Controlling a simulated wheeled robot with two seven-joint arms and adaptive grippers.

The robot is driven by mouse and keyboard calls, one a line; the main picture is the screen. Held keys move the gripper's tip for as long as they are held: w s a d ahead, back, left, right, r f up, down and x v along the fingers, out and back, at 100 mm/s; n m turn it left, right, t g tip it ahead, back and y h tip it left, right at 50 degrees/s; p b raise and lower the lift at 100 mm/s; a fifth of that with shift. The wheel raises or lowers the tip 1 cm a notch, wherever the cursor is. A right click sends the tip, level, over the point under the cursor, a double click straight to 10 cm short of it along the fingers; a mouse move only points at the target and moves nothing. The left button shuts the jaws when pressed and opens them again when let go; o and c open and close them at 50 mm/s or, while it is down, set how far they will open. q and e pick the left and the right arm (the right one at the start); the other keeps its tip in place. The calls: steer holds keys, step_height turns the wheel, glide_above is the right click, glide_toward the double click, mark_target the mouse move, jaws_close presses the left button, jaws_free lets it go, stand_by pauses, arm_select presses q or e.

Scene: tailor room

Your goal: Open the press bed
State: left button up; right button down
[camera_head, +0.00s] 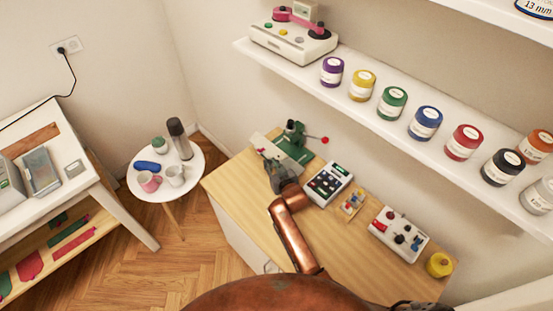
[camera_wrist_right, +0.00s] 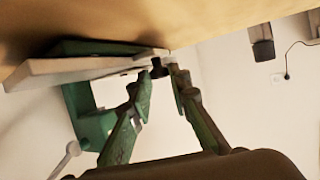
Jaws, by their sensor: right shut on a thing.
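A small green press (camera_head: 297,147) with a white plate (camera_head: 262,146) stands at the far left end of the wooden table. My right gripper (camera_head: 266,160) is at the plate's near side. In the right wrist view the press (camera_wrist_right: 95,120) and the white plate (camera_wrist_right: 60,72) appear upside down below the wooden surface. There the right gripper's fingertips (camera_wrist_right: 160,72) are shut on a small dark knob (camera_wrist_right: 158,64) at the plate's end. The gripper partly hides the press in the head view. My left gripper is not in view.
A button panel (camera_head: 328,184), a small tray (camera_head: 352,204), a white control box (camera_head: 399,234) and a yellow jar (camera_head: 439,265) stand along the table. A shelf (camera_head: 349,69) with several jars hangs above. A round side table (camera_head: 190,190) with mugs stands at left.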

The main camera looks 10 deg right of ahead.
steer(key=c, duration=1.8)
jaws_free()
steer(key=shift+c, duration=0.2)
steer(key=v, duration=1.2)
